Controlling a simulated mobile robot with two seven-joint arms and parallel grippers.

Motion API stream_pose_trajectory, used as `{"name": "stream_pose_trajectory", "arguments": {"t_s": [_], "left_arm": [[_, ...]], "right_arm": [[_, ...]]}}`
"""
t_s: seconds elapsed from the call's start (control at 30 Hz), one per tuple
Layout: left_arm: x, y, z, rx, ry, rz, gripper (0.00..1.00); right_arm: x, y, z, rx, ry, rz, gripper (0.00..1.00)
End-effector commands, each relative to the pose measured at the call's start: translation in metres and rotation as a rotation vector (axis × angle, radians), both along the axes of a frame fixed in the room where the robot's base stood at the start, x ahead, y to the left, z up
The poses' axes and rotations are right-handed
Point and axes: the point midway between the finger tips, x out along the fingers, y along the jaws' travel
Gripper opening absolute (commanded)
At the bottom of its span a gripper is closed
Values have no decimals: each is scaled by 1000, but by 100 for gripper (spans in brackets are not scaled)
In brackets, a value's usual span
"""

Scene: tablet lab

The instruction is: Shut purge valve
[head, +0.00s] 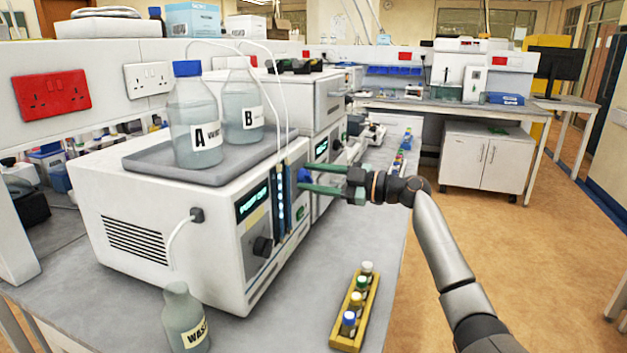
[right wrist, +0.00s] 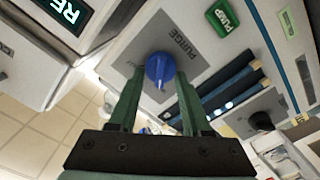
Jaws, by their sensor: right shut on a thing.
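The purge valve is a blue knob (right wrist: 159,68) on a grey plate lettered PURGE (right wrist: 193,44). In the right wrist view its pointed end faces down the picture, toward my gripper's base. My right gripper (right wrist: 160,78) has a green finger on either side of the knob and is shut on it. In the head view my right gripper (head: 307,178) reaches in from the right to the front of the white pump unit (head: 165,225), and the blue knob (head: 304,175) shows a little between its fingertips. My left gripper is not in view.
Bottles A (head: 195,120) and B (head: 243,110) stand in a grey tray on the unit, with thin tubes rising. A WASTE bottle (head: 184,322) and a yellow vial rack (head: 340,332) stand on the bench. A green PUMP button (right wrist: 224,17) is near the knob. The right-hand floor is clear.

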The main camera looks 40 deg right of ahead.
Motion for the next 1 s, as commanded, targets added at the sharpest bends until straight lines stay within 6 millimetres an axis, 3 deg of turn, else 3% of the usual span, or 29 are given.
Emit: {"name": "stream_pose_trajectory", "arguments": {"t_s": [0.2,1.0], "left_arm": [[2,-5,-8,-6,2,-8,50],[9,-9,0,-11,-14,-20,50]], "right_arm": [[0,-1,-1,146,73,2,0],[4,-7,3,820,423,0,0]]}}
